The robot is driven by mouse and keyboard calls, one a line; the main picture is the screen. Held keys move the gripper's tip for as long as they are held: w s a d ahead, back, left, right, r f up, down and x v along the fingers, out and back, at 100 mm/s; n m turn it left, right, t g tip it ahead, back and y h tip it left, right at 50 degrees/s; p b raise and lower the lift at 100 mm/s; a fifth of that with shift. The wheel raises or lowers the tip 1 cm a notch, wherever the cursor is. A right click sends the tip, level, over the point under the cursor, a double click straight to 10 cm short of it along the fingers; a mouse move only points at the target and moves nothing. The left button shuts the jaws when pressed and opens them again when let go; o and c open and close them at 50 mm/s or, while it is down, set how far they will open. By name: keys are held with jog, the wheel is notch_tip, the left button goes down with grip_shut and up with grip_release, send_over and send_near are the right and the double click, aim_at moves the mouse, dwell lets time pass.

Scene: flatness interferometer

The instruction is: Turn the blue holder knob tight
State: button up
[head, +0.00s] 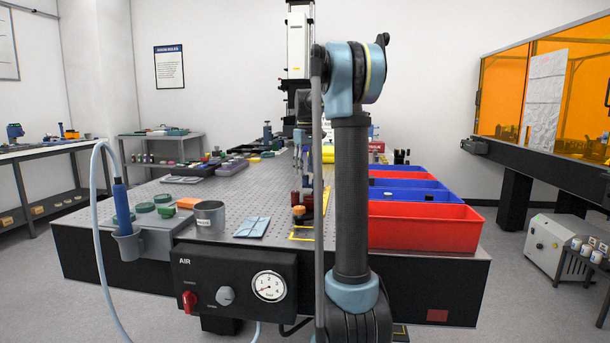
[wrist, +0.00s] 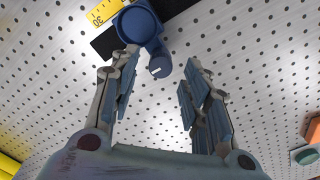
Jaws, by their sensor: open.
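In the wrist view, a blue holder (wrist: 136,24) with a round top stands at the top of the picture, by a black strip on the perforated table. A small blue knob (wrist: 160,67) with a pale mark on its face sticks out from its lower side. My gripper (wrist: 159,82) is open, with one finger to either side of the knob's line. The knob shows just beyond the gap between the fingertips, and nothing is between the fingers. In the head view my arm covers the middle of the table, and I cannot make out my gripper or the knob there.
A yellow scale (wrist: 103,12) lies beside the holder. A yellow object (wrist: 8,166) and a green-topped piece (wrist: 304,156) are at the lower edges. In the head view, red and blue bins (head: 425,235) stand at right and an air panel (head: 235,290) is in front.

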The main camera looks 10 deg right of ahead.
jog(key=shift+f, duration=0.9)
grip_shut()
